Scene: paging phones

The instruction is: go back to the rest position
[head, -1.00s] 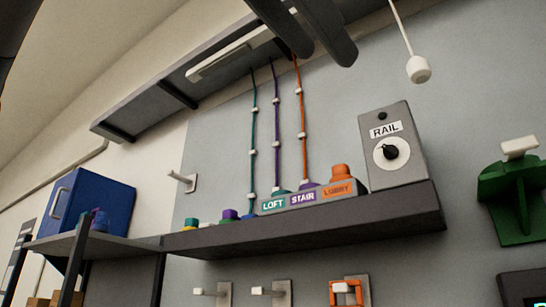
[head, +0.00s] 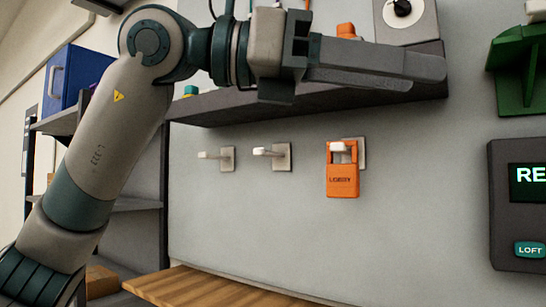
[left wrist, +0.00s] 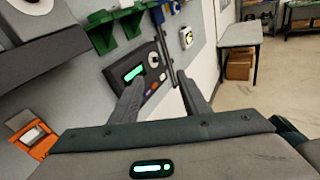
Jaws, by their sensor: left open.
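My left gripper (head: 375,68) is in front of the dark shelf in the head view, its fingers pointing right. It is seen side-on there. In the left wrist view its two fingers (left wrist: 160,88) stand apart with nothing between them. My left arm comes in from the left and hides part of the shelf. My right gripper is in neither view.
An orange LOBBY tag (head: 342,180) hangs on a wall hook; two hooks to its left are bare. The dark shelf (head: 220,107) carries a grey dial box (head: 408,22). A panel with a screen (head: 515,205) and a green bracket (head: 515,75) are at right. A wooden surface (head: 205,288) lies below.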

